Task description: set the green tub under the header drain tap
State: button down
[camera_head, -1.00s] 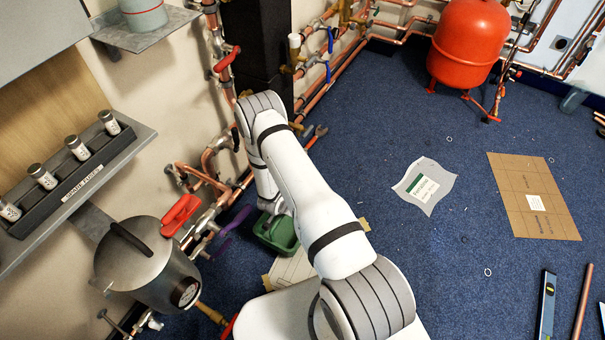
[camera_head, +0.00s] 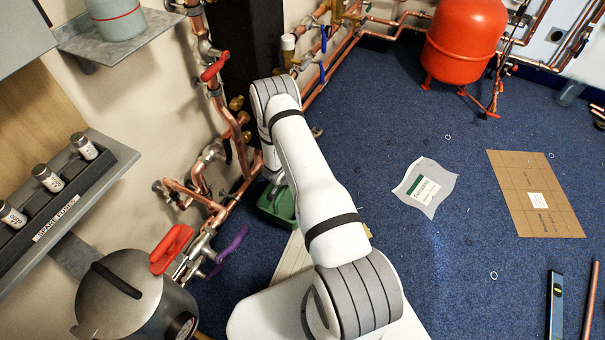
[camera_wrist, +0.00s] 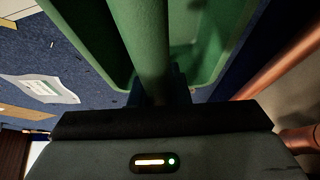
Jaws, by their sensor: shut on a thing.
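The green tub (camera_head: 277,207) shows in the head view beside my arm, over the blue floor right of the copper pipes. Part of it is hidden by my arm. In the wrist view the tub (camera_wrist: 213,35) fills the upper part, with a green bar across its middle. My gripper (camera_wrist: 160,92) is shut on that bar. Whether the tub touches the floor I cannot tell. Several valves sit on the pipes at left: a red lever (camera_head: 172,248), a purple lever (camera_head: 232,243) and a higher red lever (camera_head: 215,66). Which one is the header drain tap I cannot tell.
A steel lidded pot (camera_head: 122,297) stands at lower left, below the spare fuses shelf (camera_head: 60,225). A red vessel (camera_head: 465,40) stands at the back. A paper sheet (camera_head: 426,187), cardboard (camera_head: 535,193) and a level (camera_head: 555,305) lie right. The mid-floor is largely clear.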

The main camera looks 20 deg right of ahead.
jog(key=w+d, duration=0.1)
jog(key=d, duration=0.1)
jog(key=w+d+b, duration=0.1)
jog(key=w+d, duration=0.2)
jog(key=d, duration=0.1)
jog(key=shift+w, duration=0.4)
jog(key=shift+d+f+b, duration=0.1)
jog(key=shift+f+b, duration=1.05)
jog(key=shift+f, duration=0.6)
jog(key=shift+f, duration=0.15)
jog(key=c, duration=1.4)
grip_release()
jog(key=shift+o, duration=0.2)
jog(key=p+v, duration=0.4)
jog(key=v, duration=0.8)
jog(key=shift+r, duration=0.2)
